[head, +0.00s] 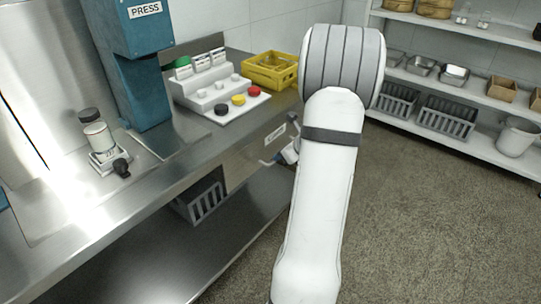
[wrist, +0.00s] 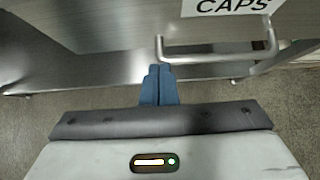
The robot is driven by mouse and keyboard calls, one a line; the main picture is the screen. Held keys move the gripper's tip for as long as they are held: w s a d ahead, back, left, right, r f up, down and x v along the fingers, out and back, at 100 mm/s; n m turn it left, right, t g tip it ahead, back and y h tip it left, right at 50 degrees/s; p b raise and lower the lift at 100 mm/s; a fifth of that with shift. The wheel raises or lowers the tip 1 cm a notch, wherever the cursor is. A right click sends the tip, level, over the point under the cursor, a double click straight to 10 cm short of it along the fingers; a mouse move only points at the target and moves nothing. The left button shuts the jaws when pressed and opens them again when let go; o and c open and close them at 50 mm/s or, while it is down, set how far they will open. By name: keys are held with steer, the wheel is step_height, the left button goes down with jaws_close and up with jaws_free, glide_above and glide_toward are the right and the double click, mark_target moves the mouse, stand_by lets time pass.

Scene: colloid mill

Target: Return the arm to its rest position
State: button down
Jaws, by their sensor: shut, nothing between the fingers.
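My arm (head: 318,210) rises through the middle of the head view and bends over at the top. In the wrist view my gripper (wrist: 159,70) shows two blue fingers pressed together, with nothing between them. The fingertips are close to the left end of a metal drawer handle (wrist: 215,54); I cannot tell if they touch. The drawer front carries a CAPS label (wrist: 232,5). In the head view the arm mostly hides the gripper, beside the steel drawer front (head: 252,156) under the counter.
The steel counter (head: 160,180) holds a blue press (head: 140,60), a jar (head: 98,135) in a fixture, a stepped white stand (head: 205,92) with coloured caps, and a yellow crate (head: 270,70). A grey crate (head: 203,197) sits below. Shelves (head: 470,85) stand at right; the floor between is clear.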

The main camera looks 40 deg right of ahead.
steer(key=p+v, duration=0.1)
steer(key=v, duration=0.6)
steer(key=a+r+n+g+y+p, duration=0.1)
steer(key=a+r+n+p, duration=0.1)
steer(key=a+r+n, duration=0.4)
steer(key=s+a+r+n+g+p, duration=0.15)
steer(key=a+n, duration=0.25)
steer(key=a, duration=0.4)
steer(key=a+r+n+g+y+p, duration=0.1)
steer(key=a+r+n+g+p, duration=0.15)
steer(key=a+r+n, duration=0.4)
steer(key=s+a+r+n+g+h+p, duration=0.1)
steer(key=s+a+r+n+h+p, duration=0.3)
steer(key=s+a+n, duration=0.7)
step_height(320, 180, up, 2)
steer(key=a+n+p, duration=0.1)
steer(key=n+p, duration=0.1)
steer(key=n, duration=0.3)
steer(key=shift+s+a+n, duration=0.15)
steer(key=shift+s+n, duration=0.2)
